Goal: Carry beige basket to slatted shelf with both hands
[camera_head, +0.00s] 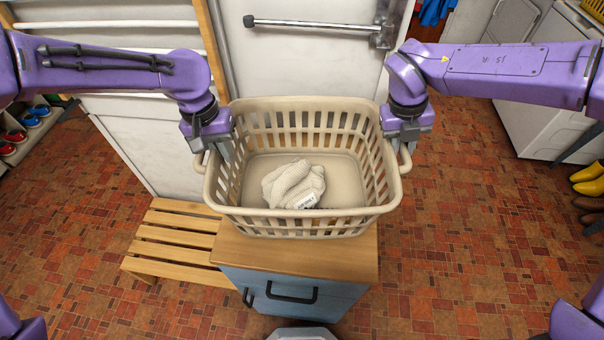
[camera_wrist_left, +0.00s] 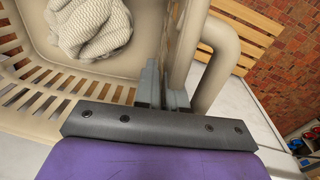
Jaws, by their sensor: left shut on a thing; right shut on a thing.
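The beige basket (camera_head: 298,222) is a slotted laundry basket with a loop handle at each end. It looks level, over the wooden top of a blue cabinet; I cannot tell whether it touches that top. A crumpled cream cloth (camera_head: 294,185) lies inside. My right gripper (camera_head: 400,142) is shut on the right side by the right handle (camera_head: 406,160). The slatted shelf (camera_head: 178,240), low and wooden, stands left of the cabinet, its visible slats bare.
The blue cabinet (camera_head: 300,295) has a wooden top and a dark handle on its front. A white door with a push bar (camera_head: 310,24) is behind the basket. Shoes stand at the far left (camera_head: 30,121) and yellow boots at the right (camera_head: 590,178). Tiled floor lies open on both sides.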

